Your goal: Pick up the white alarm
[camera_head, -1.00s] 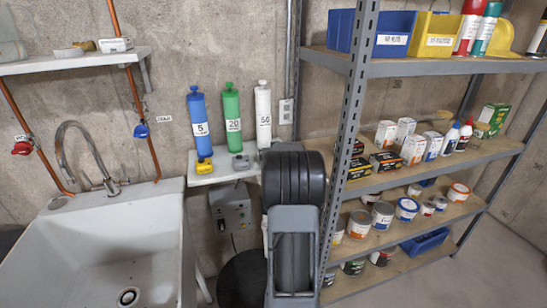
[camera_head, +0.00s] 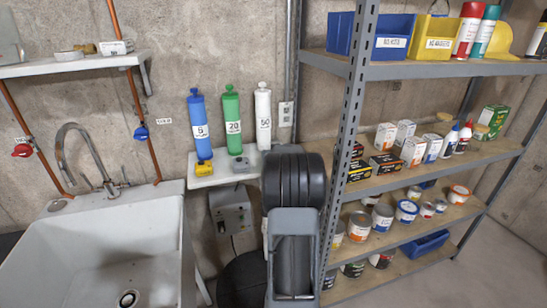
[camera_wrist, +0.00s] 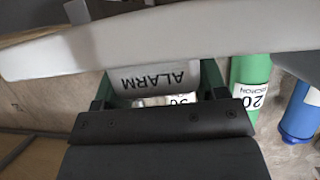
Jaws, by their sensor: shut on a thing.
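The white alarm (camera_wrist: 157,77) is a pale block with ALARM printed on it, upside down in the wrist view. My gripper (camera_wrist: 160,90) is shut on it, with one finger at each side. Behind the lower edge of the alarm, a bit of the white cylinder's label shows between the fingers. In the head view my own dark arm covers the spot, so the alarm and the gripper are hidden there. I cannot tell whether the alarm still touches the shelf.
A small white wall shelf (camera_head: 216,182) carries a yellow device (camera_head: 204,168) and a grey one (camera_head: 241,165). Blue (camera_head: 198,125), green (camera_head: 232,120) and white (camera_head: 263,115) cylinders hang above it. A sink (camera_head: 120,230) stands left; a loaded metal rack (camera_head: 352,110) stands close right.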

